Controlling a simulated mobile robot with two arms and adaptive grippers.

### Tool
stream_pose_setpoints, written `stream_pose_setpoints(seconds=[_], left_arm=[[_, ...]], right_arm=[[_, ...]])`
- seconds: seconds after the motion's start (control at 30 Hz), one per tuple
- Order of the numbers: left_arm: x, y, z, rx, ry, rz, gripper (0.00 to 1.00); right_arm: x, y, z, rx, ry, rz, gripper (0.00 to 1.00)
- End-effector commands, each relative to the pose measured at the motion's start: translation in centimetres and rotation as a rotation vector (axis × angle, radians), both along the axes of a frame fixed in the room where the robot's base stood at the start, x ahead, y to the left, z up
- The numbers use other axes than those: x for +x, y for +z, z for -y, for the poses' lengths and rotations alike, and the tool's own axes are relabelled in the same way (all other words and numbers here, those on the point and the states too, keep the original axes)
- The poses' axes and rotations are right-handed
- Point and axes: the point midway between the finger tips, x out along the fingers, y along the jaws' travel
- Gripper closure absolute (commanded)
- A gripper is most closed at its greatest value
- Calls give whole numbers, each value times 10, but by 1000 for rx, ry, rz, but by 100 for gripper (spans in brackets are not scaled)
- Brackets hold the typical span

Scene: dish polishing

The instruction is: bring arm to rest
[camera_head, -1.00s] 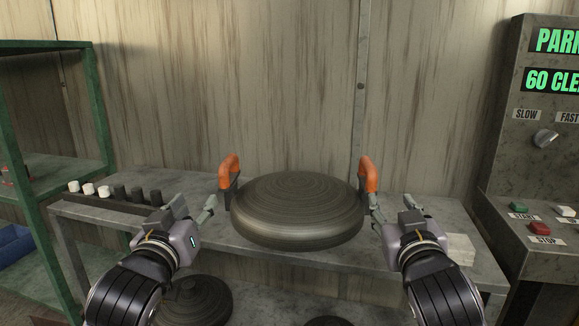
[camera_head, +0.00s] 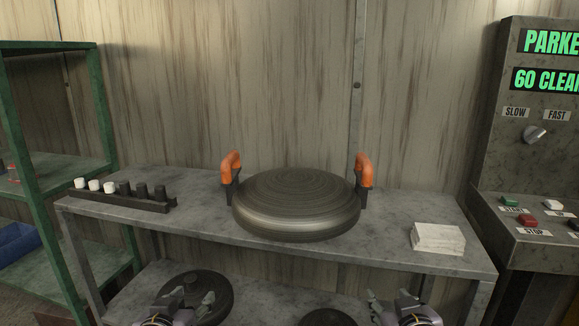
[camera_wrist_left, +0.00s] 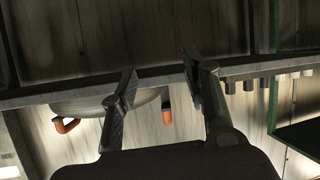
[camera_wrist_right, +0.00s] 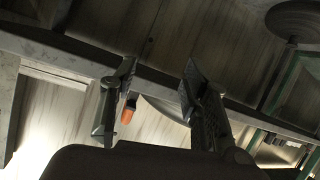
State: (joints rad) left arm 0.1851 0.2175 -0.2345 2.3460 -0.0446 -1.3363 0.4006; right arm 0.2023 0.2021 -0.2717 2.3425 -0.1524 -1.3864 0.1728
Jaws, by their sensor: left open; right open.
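My left gripper (camera_head: 190,302) is low at the bottom of the head view, in front of the table and empty. Its two fingers stand apart in the left wrist view (camera_wrist_left: 158,85). My right gripper (camera_head: 391,300) is also low at the bottom edge, to the right, and empty. Its fingers are apart in the right wrist view (camera_wrist_right: 157,85). Both arms are mostly out of the head view. A large dark round dish (camera_head: 297,205) with two orange handles rests on the grey table (camera_head: 400,250), and neither gripper touches it.
A rack with several white and dark pegs (camera_head: 122,200) is on the table's left. A white cloth stack (camera_head: 437,238) lies at its right. Dark discs (camera_head: 215,292) sit on the lower shelf. A green shelf (camera_head: 50,190) stands left, a control panel (camera_head: 525,190) right.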

Motion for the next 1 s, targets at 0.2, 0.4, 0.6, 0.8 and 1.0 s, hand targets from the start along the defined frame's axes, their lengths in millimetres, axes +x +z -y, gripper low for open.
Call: stream_pose_setpoints(seconds=[0.2, 0.4, 0.6, 0.8, 1.0], left_arm=[[-86, -123, -8, 81, -40, -336, 57], [-167, -190, -13, 137, -95, -576, 57], [-233, -226, -17, 170, -145, -749, 57], [-271, -258, -19, 188, -181, -863, 57], [-260, -312, -16, 188, -185, -883, 57]], right_arm=[[-86, -124, 6, 21, 10, -340, 57], [-167, -191, 9, 35, 21, -581, 57], [-232, -227, 12, 45, 30, -753, 57], [-271, -258, 13, 51, 36, -867, 57], [-260, -313, 10, 49, 37, -888, 57]])
